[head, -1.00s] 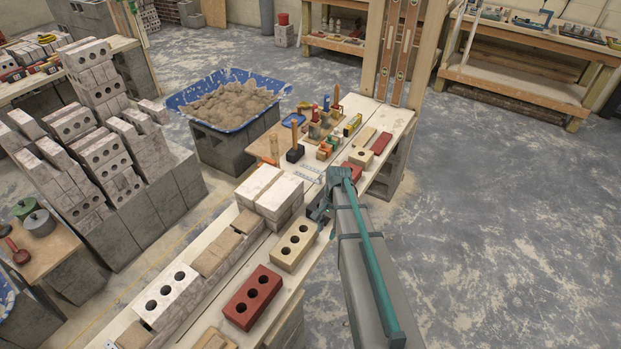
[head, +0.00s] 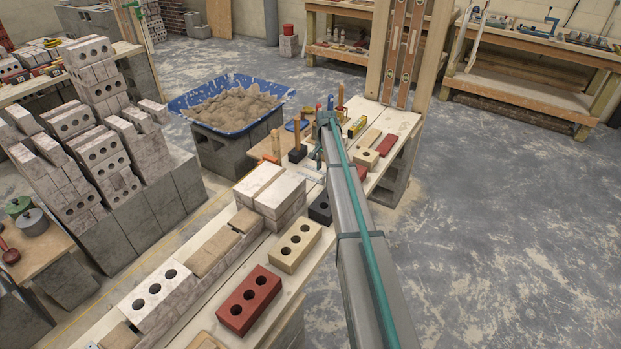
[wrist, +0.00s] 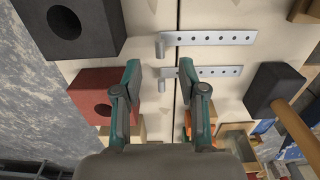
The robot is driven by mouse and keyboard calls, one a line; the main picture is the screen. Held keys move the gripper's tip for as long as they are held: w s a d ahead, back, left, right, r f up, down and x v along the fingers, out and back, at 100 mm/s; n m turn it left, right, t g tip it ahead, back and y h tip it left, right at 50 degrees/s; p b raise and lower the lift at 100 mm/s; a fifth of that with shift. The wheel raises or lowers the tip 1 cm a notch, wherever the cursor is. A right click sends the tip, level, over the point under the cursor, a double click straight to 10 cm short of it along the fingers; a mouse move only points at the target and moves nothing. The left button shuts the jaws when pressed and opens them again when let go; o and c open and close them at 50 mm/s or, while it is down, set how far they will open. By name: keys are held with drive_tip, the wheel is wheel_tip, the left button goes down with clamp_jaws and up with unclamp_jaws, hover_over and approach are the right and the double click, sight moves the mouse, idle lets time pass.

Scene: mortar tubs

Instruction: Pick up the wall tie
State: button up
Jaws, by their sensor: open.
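Two wall ties, flat grey metal strips with a row of holes and a bent peg at the left end, lie on the pale boards. In the wrist view the upper wall tie (wrist: 212,38) lies beyond my fingertips. The lower wall tie (wrist: 222,71) is partly hidden behind my right finger, with its peg showing between the fingers. My gripper (wrist: 160,68) is open and empty above them. I cannot tell its exact height. In the head view a wall tie (head: 310,173) shows small, left of my gripper (head: 327,120).
In the wrist view a black block (wrist: 90,25) and a red brick (wrist: 91,92) lie left of the ties. A mallet's dark head (wrist: 272,89) lies to the right. In the head view a blue mortar tub (head: 190,101) stands behind, left of the bench.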

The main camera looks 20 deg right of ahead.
sight(324, 177)
drive_tip(key=shift+s+a+f+p, duration=0.1)
drive_tip(key=shift+f+p, duration=0.35)
drive_tip(key=shift+f, duration=1.05)
drive_tip(key=shift+a+f+p, duration=0.1)
drive_tip(key=shift+f+p, duration=0.35)
drive_tip(key=shift+f, duration=1)
drive_tip(key=shift+c, duration=0.3)
clamp_jaws()
